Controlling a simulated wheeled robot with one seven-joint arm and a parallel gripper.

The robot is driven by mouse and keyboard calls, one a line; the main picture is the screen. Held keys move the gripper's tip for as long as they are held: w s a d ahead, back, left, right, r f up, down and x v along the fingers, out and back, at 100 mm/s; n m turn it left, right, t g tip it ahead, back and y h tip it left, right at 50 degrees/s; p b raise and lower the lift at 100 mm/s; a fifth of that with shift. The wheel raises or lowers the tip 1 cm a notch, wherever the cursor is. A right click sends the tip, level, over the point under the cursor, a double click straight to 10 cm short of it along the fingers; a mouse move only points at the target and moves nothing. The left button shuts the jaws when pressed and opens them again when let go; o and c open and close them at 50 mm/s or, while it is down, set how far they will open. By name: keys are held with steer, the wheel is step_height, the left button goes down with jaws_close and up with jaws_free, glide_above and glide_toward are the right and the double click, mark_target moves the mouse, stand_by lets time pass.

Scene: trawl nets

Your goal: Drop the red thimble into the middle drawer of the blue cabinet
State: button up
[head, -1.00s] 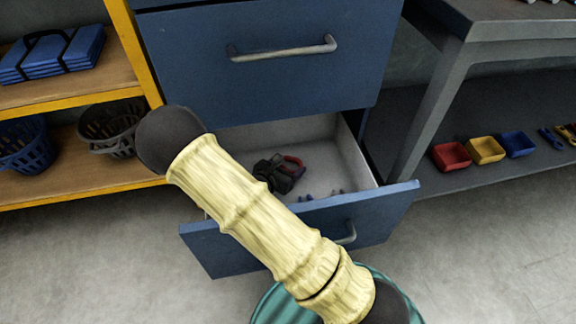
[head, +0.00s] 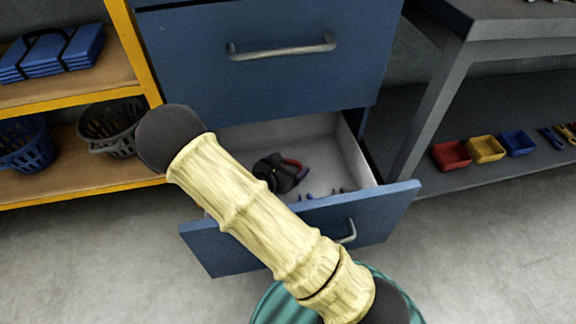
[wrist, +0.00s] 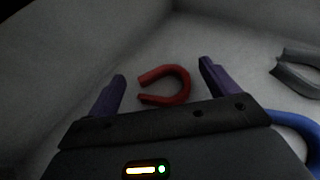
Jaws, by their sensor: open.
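The red thimble (wrist: 181,80) is a U-shaped piece in the wrist view, between the fingers of my gripper (wrist: 163,72), and appears to lie on a pale drawer floor. My fingers are spread with gaps on both sides of it. In the head view my gripper (head: 277,174) is down inside the open drawer (head: 300,232) of the blue cabinet (head: 262,75). A red bit of the thimble (head: 295,163) shows beside it. The drawer front above is shut. The top of the cabinet is out of view, and my arm hides the open drawer's left part.
A grey piece (wrist: 298,70) and a blue curved piece (wrist: 297,130) lie right of my gripper in the wrist view. A wooden shelf (head: 75,187) with baskets stands left. A grey bench (head: 440,110) with small coloured bins stands right.

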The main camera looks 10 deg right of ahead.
steer(key=p+v, duration=0.1)
steer(key=v, duration=0.2)
steer(key=p+v, duration=0.2)
steer(key=v, duration=0.2)
steer(key=shift+w+r, duration=0.15)
steer(key=shift+r, duration=0.05)
steer(key=shift+s+a, duration=0.25)
steer(key=shift+s, duration=0.1)
